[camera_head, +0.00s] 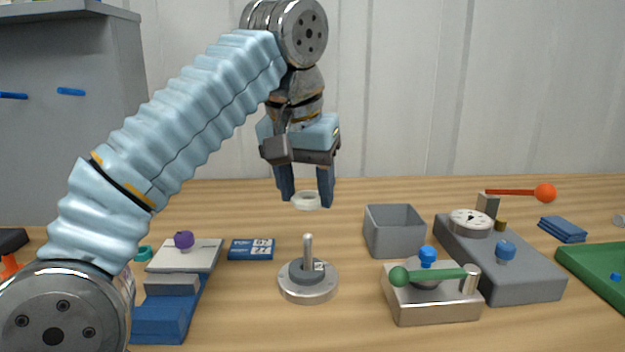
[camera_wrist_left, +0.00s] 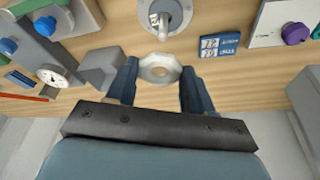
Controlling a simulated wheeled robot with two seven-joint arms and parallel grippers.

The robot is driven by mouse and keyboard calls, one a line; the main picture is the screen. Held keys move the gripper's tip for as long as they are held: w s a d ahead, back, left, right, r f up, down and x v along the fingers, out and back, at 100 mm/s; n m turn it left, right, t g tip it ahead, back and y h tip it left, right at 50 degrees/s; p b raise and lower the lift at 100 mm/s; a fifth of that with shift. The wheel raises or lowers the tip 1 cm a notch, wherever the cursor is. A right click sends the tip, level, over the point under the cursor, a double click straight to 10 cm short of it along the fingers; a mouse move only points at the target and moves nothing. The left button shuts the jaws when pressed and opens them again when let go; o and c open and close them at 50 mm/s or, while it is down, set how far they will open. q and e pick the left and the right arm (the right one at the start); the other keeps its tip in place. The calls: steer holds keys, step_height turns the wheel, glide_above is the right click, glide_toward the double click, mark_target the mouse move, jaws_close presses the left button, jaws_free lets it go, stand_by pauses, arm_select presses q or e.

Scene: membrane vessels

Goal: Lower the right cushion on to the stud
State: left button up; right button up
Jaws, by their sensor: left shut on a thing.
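My left gripper (camera_head: 306,200) is shut on a pale ring-shaped cushion (camera_head: 306,201), held level in the air. In the left wrist view the cushion (camera_wrist_left: 160,69) shows its central hole between the two fingers of my left gripper (camera_wrist_left: 160,72). The stud (camera_head: 308,248) stands upright on a round metal base (camera_head: 308,290) on the table, below the cushion in the head view. A grey collar with a small light mark surrounds the stud's foot. The stud also shows at the top of the left wrist view (camera_wrist_left: 163,30), apart from the cushion. My right gripper is not in view.
An empty-looking grey box (camera_head: 394,232) stands right of the stud. A metal block with a green lever (camera_head: 433,307) and a grey unit with a dial (camera_head: 500,262) lie further right. A blue-and-white card (camera_head: 251,250) and a blue stand (camera_head: 165,315) are at left.

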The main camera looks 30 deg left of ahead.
mark_target(306, 238)
arm_select(q)
steer(key=shift+f, duration=0.55)
steer(key=shift+f+b, duration=0.5)
steer(key=shift+f, duration=0.35)
steer(key=shift+f+b, duration=2.05)
steer(key=shift+f, duration=0.7)
steer(key=o, duration=1.1)
